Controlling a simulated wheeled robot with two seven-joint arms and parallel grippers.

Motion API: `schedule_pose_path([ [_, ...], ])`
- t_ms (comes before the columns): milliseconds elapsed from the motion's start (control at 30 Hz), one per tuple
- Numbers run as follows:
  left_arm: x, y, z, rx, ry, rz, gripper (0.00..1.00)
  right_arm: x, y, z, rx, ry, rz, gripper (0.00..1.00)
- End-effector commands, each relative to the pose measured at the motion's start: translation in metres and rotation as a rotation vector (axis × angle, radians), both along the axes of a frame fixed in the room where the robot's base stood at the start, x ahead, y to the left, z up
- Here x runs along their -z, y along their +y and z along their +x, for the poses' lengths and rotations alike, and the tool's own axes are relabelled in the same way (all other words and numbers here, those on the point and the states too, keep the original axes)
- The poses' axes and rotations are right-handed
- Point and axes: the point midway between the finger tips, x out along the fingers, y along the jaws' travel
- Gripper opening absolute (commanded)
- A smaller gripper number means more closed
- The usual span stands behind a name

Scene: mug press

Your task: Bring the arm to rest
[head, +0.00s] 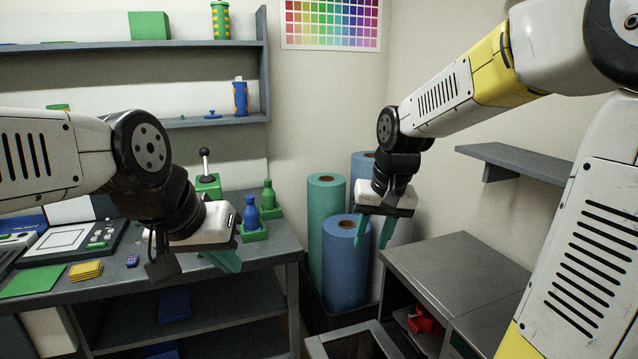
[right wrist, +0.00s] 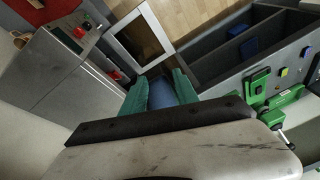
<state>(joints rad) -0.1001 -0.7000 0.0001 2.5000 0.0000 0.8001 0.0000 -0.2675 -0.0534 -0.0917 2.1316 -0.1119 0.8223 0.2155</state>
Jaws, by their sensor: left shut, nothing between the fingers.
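My left gripper (head: 230,262) is at the lower left of the head view, over the front edge of the workbench, with its green fingers together and nothing seen between them. My right gripper (head: 373,245) hangs fingers down in front of the rolls, left of the grey cabinet. Its two green fingers are apart with nothing between them. In the right wrist view the open fingers (right wrist: 160,92) show with a blue roll behind the gap. The right arm is raised and bent at the right of the head view.
The workbench (head: 275,258) carries a blue bottle (head: 251,214), a lever press (head: 206,180) and yellow pads (head: 86,271). Green and blue rolls (head: 345,275) stand in the corner. A grey cabinet (head: 450,268) is at right, below a wall shelf (head: 515,160).

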Motion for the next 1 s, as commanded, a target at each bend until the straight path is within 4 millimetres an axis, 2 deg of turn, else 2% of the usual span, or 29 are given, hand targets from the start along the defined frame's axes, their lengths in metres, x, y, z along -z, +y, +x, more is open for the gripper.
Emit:
schedule_pose_path([
  [33, 0.0, 0.0, 0.0, 0.0, 0.0, 0.0, 0.0, -0.014, -0.008, -0.019, 0.001, -0.038, 0.018, 0.36],
  [200, 0.0, 0.0, 0.0, 0.0, 0.0, 0.0, 0.0, -0.04, -0.023, -0.075, -0.016, -0.147, 0.052, 0.36],
  [400, 0.0, 0.0, 0.0, 0.0, 0.0, 0.0, 0.0, -0.048, -0.031, -0.127, -0.029, -0.25, 0.061, 0.36],
  [600, 0.0, 0.0, 0.0, 0.0, 0.0, 0.0, 0.0, -0.047, -0.033, -0.147, -0.037, -0.293, 0.058, 0.36],
  [1000, 0.0, 0.0, 0.0, 0.0, 0.0, 0.0, 0.0, -0.047, -0.033, -0.148, -0.038, -0.297, 0.057, 0.36],
])
